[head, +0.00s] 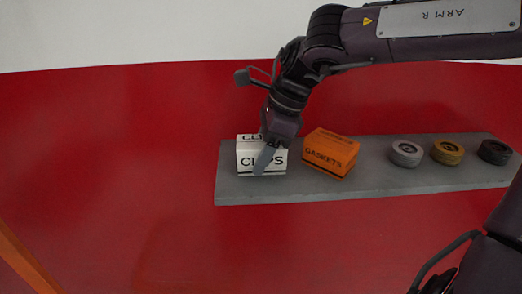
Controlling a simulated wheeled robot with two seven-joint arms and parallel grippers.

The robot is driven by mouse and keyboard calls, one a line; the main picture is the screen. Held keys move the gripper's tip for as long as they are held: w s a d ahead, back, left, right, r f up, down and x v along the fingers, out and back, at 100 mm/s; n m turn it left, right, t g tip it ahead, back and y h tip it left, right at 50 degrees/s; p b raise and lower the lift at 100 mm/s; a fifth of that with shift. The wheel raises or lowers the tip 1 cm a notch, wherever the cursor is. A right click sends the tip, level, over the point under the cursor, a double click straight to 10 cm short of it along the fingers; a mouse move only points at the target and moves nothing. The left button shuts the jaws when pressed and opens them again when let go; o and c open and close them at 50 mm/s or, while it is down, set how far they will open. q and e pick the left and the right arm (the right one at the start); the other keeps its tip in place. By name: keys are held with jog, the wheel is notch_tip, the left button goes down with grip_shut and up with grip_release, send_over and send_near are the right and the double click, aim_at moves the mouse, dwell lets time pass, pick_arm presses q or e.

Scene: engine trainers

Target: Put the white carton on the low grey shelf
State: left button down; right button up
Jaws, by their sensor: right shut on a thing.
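The white carton (244,161), marked CLIPS, is at the left end of the low grey shelf (330,189). It looks upright, with its underside at the shelf's surface; I cannot tell whether it rests there or hangs just above. My right gripper (266,160) reaches down from above and is shut on the carton. The gripper hides part of the carton's top and front. My left gripper is not in the head view.
An orange GASKETS carton (330,153) sits on the shelf just right of the white one. Further right are a grey (406,153), a gold (447,152) and a dark round part (494,152). The shelf's front strip is clear. An orange bar (27,255) crosses the lower left corner.

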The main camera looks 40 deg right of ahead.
jog(key=shift+f, duration=0.15)
jog(key=o, duration=1.2)
jog(key=shift+c, duration=0.2)
jog(key=shift+r, duration=0.25)
jog(key=v, duration=1.2)
jog(key=shift+s, duration=0.1)
jog(key=shift+f, duration=0.1)
